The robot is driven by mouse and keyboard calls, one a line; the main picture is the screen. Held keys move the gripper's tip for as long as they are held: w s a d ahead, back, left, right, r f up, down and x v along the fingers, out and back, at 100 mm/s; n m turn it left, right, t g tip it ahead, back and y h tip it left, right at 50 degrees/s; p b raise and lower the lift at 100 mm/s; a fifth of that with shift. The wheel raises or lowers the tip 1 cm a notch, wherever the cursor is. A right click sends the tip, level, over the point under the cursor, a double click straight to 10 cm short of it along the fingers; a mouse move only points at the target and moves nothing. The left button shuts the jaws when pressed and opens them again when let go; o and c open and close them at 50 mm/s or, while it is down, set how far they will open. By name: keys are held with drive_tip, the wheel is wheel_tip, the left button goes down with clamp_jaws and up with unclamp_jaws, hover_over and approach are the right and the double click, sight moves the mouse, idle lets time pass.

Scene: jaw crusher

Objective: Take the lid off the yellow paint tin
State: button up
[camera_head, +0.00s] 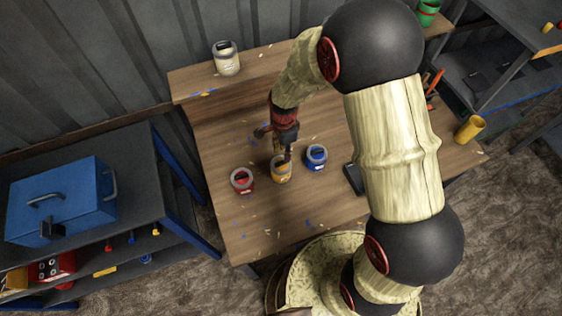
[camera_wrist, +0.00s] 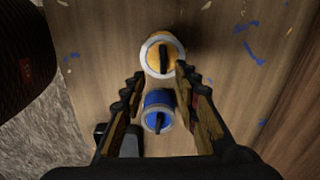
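The yellow paint tin (camera_head: 281,173) stands upright on the wooden table, between the red tin (camera_head: 241,182) and the blue tin (camera_head: 316,158). In the wrist view the yellow tin (camera_wrist: 148,50) shows a pale rim and a yellow lid (camera_wrist: 156,58) with a dark bar handle across it. My gripper (camera_wrist: 160,72) is open and empty, its fingers to either side of the near part of the yellow tin and the blue tin (camera_wrist: 148,122). In the head view my gripper (camera_head: 286,154) is just above the yellow tin and partly covers it. I cannot tell whether it touches.
A white tin (camera_head: 227,62) stands on the raised back shelf. A dark flat object (camera_head: 354,179) lies right of the blue tin. A yellow cup (camera_head: 469,129) stands at the table's right edge. The table front (camera_head: 262,225) has free room.

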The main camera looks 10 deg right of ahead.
sight(281, 162)
drive_tip(key=f, duration=0.6)
drive_tip(key=shift+w+a+f, duration=0.2)
drive_tip(key=shift+a+f, duration=0.15)
drive_tip(key=shift+c, duration=0.7)
clamp_jaws()
